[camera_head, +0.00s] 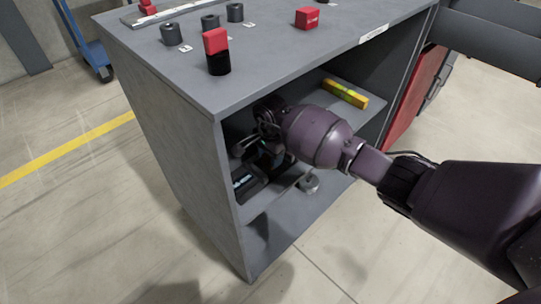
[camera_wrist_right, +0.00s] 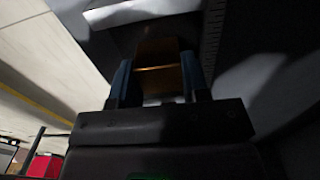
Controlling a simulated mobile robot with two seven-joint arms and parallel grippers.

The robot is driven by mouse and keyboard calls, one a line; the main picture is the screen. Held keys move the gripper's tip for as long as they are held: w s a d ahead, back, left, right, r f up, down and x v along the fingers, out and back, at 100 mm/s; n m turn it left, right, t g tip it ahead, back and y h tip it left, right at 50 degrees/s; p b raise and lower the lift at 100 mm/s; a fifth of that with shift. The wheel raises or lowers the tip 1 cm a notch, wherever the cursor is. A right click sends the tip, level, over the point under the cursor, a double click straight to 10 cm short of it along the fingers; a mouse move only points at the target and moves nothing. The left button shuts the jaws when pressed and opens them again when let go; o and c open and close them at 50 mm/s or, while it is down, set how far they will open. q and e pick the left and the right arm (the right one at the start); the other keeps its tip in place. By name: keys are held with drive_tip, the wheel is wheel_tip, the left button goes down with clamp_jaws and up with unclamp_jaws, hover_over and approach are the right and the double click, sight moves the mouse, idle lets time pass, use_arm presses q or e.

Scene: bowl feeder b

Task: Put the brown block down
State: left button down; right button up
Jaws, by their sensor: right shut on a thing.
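The brown block (camera_wrist_right: 160,62) shows in the right wrist view, held between the two blue fingers of my right gripper (camera_wrist_right: 159,80). In the head view my right arm reaches into the open grey cabinet, and my right gripper (camera_head: 256,168) is inside at the left of the compartment, partly in shadow. The block cannot be made out there, hidden by the wrist and the dark interior. Whether the block touches a surface cannot be told. My left gripper is not in view.
The cabinet (camera_head: 165,110) has an inner shelf with a yellow bar (camera_head: 345,93) towards the back right. A grey round piece (camera_head: 309,184) lies below my wrist. Red blocks, including one (camera_head: 307,17), and several dark cylinders stand on top. The cabinet's left wall is close to my gripper.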

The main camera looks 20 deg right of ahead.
drive_tip(key=shift+f, duration=0.15)
drive_tip(key=o, duration=1)
wheel_tip(320, 180, up, 6)
drive_tip(key=shift+w+r+p, duration=0.1)
drive_tip(key=shift+r+p, duration=0.05)
drive_tip(key=shift+p, duration=0.95)
drive_tip(key=shift+r, duration=0.75)
